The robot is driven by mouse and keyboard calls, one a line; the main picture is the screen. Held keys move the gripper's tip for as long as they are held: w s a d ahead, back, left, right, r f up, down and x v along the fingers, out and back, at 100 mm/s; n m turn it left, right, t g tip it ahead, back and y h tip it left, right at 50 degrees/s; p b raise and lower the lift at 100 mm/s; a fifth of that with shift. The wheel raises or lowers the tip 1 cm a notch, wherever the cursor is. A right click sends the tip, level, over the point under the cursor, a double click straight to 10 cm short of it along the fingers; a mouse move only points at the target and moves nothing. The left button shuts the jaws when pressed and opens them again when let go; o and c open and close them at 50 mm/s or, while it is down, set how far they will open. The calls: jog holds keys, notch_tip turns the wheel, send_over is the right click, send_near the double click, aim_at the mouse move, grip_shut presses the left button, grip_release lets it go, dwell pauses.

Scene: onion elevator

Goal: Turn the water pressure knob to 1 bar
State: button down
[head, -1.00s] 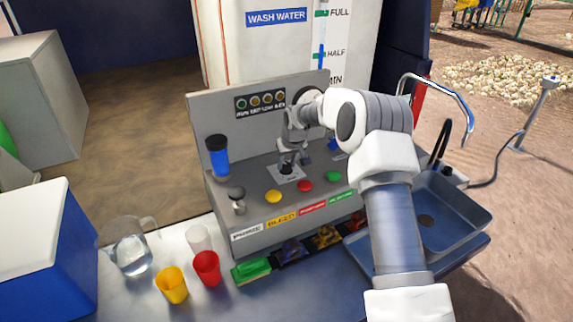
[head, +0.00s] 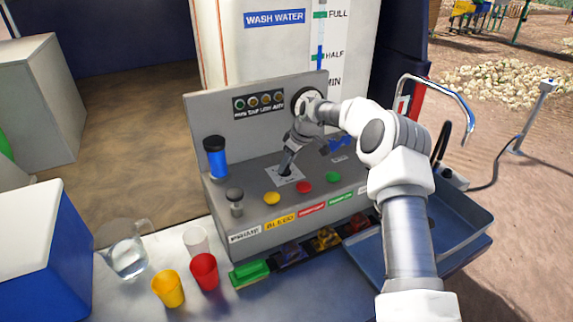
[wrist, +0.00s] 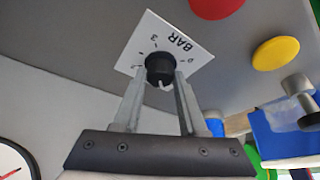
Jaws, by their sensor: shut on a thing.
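The water pressure knob (wrist: 159,67) is small, round and black, on a white dial plate (wrist: 187,47) marked BAR with a 0 and a 3. A small pale mark shows on the knob's lower edge in the wrist view. My gripper (wrist: 160,78) is shut on the knob, one finger on each side. In the head view my gripper (head: 288,166) reaches down to the plate (head: 275,178) on the grey panel, and the knob is hidden there. A round gauge (head: 303,93) on the back panel is partly hidden by my arm.
Yellow (head: 272,198), red (head: 304,187) and green (head: 333,176) buttons sit close in front of the plate. A blue handle (head: 338,144) is to the right.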

dwell(0.4)
jog(key=shift+c, duration=2.3)
grip_release()
jog(key=b+v, duration=0.1)
jog(key=v, duration=1.6)
jog(key=shift+r, duration=0.25)
jog(key=shift+s, duration=0.1)
